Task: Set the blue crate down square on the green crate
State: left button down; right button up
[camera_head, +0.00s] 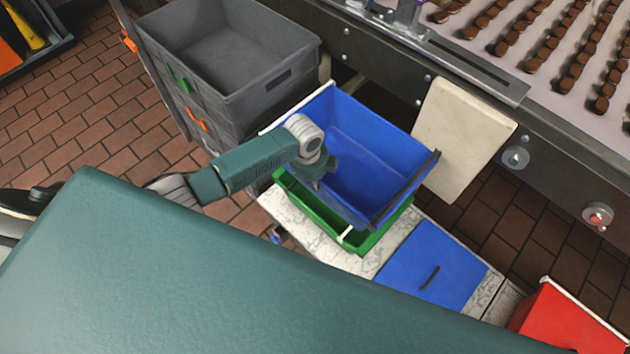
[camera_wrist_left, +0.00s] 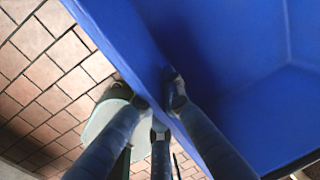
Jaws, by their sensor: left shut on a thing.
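The blue crate (camera_head: 375,145) is open-topped and empty, and appears over the green crate (camera_head: 375,241) in the head view. It looks turned and offset toward the back right, so the green crate's left and front parts show. I cannot tell whether the two touch. My left gripper (camera_head: 318,180) is at the blue crate's left side. In the left wrist view the fingers (camera_wrist_left: 158,100) are shut on the blue crate's wall (camera_wrist_left: 235,75), one on each side. The green crate stands on a light, speckled surface (camera_head: 312,233). My right gripper is not in view.
A stack of grey crates (camera_head: 235,60) stands behind, at the left. A blue lid-like panel (camera_head: 430,268) and a red crate (camera_head: 565,322) are at front right.

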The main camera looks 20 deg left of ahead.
pick_arm(q)
jog(key=shift+w+r, duration=0.25)
notch_tip(320, 180, down, 8)
jog(key=b, duration=0.5)
dwell(0.4)
jog(key=shift+r, duration=0.1)
dwell(0.4)
jog(key=c, duration=1.9)
grip_release()
jog(key=shift+o, duration=0.4)
jog(key=shift+s+a+f, duration=0.1)
jog(key=shift+s+f, duration=0.1)
jog(key=shift+s, duration=0.2)
notch_tip(320, 180, up, 12)
jog(key=s, duration=0.1)
jog(key=shift+a+r, duration=0.15)
jog(key=shift+a, duration=0.05)
jog(key=shift+s, duration=0.1)
